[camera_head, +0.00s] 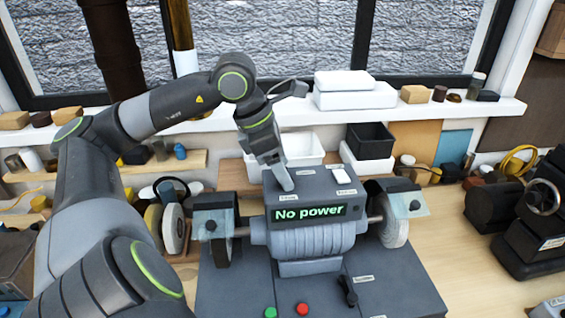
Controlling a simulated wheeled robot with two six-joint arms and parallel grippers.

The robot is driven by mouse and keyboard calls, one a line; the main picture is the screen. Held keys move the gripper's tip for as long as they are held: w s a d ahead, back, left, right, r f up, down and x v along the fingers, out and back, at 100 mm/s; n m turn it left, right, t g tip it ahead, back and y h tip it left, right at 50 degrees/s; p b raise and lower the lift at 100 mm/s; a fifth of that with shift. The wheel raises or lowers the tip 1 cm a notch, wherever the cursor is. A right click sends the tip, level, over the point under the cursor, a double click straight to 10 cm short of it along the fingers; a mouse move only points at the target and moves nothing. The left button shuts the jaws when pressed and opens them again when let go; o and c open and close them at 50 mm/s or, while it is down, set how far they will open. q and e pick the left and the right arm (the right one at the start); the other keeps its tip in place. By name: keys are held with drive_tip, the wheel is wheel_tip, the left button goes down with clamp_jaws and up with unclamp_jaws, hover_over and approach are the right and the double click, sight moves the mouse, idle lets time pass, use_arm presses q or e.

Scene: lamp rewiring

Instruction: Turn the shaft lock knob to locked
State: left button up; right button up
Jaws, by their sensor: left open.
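The bench grinder (305,240) stands on a dark grey base, with a display (310,213) reading "No power". A small black knob with a lever (348,291) is on the front right of the base, beside a white label too small to read; I cannot tell for certain that it is the shaft lock knob or how it is set. My left gripper (284,184) is open and points down at the top left of the grinder's control box, hiding part of it. I cannot tell if it touches the box. My right gripper is out of view.
A white switch (341,174) is on the box top. A green button (270,312) and a red button (302,309) are on the base front. Grinding wheels with clear guards flank the body. A dark machine with a handwheel (542,197) stands at right. Bins (371,141) stand behind.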

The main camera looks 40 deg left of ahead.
use_arm(q)
drive_tip(key=shift+w+d+f, duration=0.1)
drive_tip(key=shift+f, duration=0.15)
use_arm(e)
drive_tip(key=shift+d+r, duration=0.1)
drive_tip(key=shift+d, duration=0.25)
use_arm(q)
drive_tip(key=c, duration=1)
